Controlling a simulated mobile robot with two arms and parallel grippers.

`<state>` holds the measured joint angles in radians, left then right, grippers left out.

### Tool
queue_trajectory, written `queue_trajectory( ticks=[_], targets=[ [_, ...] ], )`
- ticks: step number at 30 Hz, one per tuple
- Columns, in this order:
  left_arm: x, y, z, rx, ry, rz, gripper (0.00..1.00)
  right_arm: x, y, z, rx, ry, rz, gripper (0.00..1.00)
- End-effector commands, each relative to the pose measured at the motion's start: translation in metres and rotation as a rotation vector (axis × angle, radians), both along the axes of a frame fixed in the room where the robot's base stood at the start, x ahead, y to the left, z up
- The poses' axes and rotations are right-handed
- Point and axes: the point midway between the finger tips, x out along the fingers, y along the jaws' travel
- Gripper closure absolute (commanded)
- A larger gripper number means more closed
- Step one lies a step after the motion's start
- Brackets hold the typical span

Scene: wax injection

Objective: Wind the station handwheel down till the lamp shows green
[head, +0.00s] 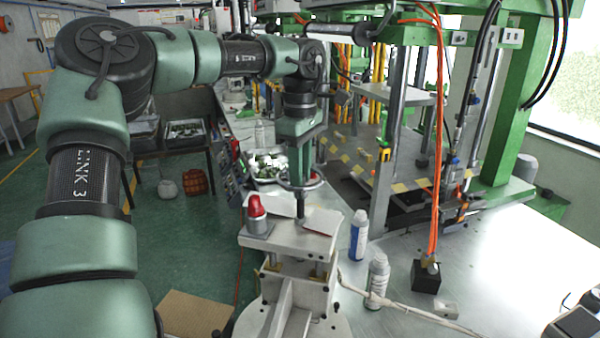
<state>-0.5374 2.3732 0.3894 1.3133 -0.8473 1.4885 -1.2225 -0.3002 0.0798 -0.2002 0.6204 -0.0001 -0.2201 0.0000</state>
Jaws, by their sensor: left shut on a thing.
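The station (290,243) is a pale metal block with a flat top plate on the bench. A lamp with a red dome (257,207) stands on its left side; its dome looks red, and no green shows. My left arm comes in from the left and reaches down over the station. My left gripper (299,183) is shut on the handwheel, whose curved grey rim (320,172) shows beside the fingers above the dark spindle (301,207). The gripper hides most of the wheel. My right gripper is not in view.
A black block (426,276) with orange cables is further right. A green press frame (500,120) rises behind. A cardboard box (193,314) sits at lower left.

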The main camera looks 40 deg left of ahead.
Motion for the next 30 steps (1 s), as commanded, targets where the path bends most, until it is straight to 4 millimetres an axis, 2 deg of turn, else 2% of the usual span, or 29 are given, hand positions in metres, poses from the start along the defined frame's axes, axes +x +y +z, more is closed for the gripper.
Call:
queue_trajectory(
  ticks=[30],
  targets=[
    [-0.0003, -0.0007, -0.0011, -0.002, 0.002, -0.928, 1.0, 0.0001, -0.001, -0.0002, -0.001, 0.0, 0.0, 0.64]
  ],
)
